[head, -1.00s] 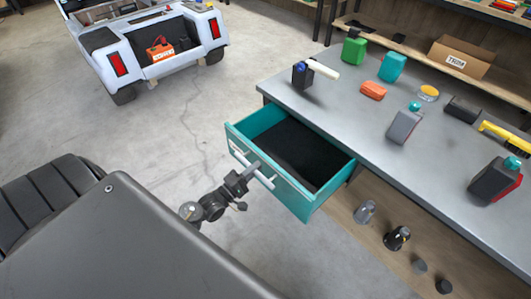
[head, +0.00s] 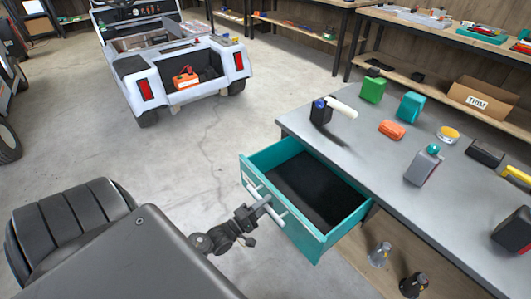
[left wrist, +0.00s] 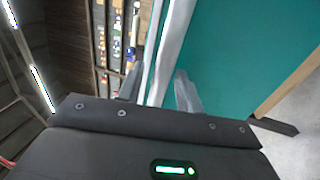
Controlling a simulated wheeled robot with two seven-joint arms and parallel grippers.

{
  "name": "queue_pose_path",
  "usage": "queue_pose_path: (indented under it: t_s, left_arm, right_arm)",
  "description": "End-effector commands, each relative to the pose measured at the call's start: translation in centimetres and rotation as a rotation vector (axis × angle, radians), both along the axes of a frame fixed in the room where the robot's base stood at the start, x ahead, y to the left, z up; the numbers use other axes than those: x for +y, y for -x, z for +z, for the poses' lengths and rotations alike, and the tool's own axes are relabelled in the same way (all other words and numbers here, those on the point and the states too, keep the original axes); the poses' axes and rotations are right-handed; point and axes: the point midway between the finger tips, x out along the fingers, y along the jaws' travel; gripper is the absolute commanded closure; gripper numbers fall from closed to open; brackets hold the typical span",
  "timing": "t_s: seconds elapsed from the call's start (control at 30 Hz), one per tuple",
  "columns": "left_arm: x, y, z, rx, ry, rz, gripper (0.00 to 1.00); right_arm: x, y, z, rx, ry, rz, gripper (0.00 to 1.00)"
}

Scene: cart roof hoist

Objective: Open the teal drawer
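The teal drawer (head: 296,246) under the grey workbench is pulled well out, and its dark inside shows in the head view. A pale bar handle (head: 280,209) runs along its front. My left gripper (head: 264,201) is at the middle of this handle. In the left wrist view, the two fingers of the left gripper (left wrist: 160,92) lie on either side of the handle bar (left wrist: 172,45) and look shut on it. The teal drawer front (left wrist: 240,55) fills the right of that view. Finger contact is hard to see exactly. My right gripper is not in view.
The grey workbench top (head: 375,165) holds several bottles and tools, with a dark-and-white tool (head: 322,112) near its left corner. Dark round parts (head: 414,285) stand on the shelf below. A white cart (head: 190,75) stands at the back. The concrete floor left of the drawer is clear.

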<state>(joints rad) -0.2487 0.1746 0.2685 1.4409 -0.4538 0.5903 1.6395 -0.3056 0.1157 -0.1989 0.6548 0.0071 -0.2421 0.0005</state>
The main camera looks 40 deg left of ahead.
Motion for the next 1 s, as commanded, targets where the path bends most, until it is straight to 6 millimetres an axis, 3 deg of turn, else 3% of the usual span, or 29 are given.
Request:
queue_pose_path:
  t_s: [0.27,0.6,1.0]
  left_arm:
    - [0.9,4.0,-0.8,0.006,-0.001,0.001,0.64]
    - [2.1,9.4,-2.0,0.004,-0.001,-0.001,0.64]
    - [2.3,10.3,-2.1,0.001,0.000,0.000,0.64]
  right_arm:
    - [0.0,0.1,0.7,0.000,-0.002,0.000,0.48]
    - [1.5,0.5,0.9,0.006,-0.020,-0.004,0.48]
    - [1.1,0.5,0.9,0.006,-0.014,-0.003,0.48]
